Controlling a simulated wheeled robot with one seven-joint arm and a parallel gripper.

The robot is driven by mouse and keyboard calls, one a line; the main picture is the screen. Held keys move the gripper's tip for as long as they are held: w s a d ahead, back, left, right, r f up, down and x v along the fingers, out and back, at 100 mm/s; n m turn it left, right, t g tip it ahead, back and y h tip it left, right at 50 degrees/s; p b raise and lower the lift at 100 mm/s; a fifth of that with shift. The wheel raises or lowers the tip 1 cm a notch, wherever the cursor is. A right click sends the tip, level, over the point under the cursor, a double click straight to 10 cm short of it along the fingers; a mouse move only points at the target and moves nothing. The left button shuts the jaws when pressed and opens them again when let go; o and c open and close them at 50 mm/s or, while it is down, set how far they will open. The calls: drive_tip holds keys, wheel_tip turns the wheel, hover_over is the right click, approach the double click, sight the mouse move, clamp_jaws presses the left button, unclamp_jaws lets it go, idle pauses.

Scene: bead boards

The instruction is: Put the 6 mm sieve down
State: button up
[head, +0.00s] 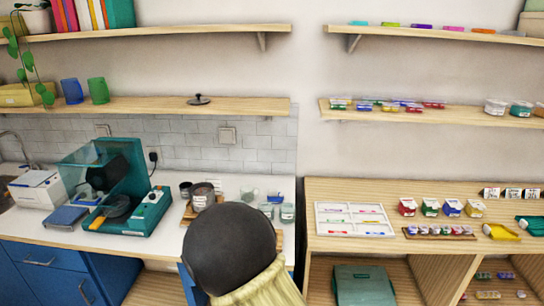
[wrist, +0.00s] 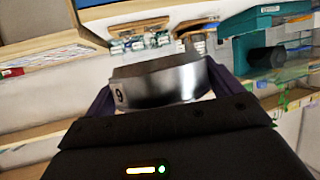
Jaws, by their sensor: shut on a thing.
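The 6 mm sieve (wrist: 160,84) is a shiny metal ring with a dark rim and a "6" mark on its side. It fills the middle of the wrist view. My gripper (wrist: 160,92) is shut on it, with one dark finger on each side. The view looks turned over and tilted, with the counter items beyond the sieve. The sieve's inside and underside are hidden. In the head view my arm covers part of the counter front, and I cannot make out the gripper there. A grey stack of round vessels (head: 203,195) stands on the white counter, partly hidden by my arm.
A teal machine (head: 118,190) with a clear cover stands left on the counter (head: 170,248). Small jars (head: 287,212) stand right of my arm. A white divided tray (head: 353,220) lies on the wooden unit. A shelf (head: 150,106) runs above, holding a black lid (head: 198,100).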

drive_tip(key=w+d+f+m+h, duration=0.1)
drive_tip(key=w+d+f, duration=0.1)
drive_tip(key=d+f, duration=0.5)
drive_tip(key=w+d+f+m+h, duration=0.1)
drive_tip(key=w+d+f, duration=0.2)
drive_tip(key=d+f, duration=0.5)
drive_tip(key=d, duration=0.6)
drive_tip(key=shift+d+f+h, duration=0.25)
drive_tip(key=shift+d+h, duration=0.05)
drive_tip(key=shift+f, duration=0.1)
drive_tip(key=s+f, duration=0.6)
drive_tip(key=f, duration=0.5)
drive_tip(key=shift+s+a, duration=0.1)
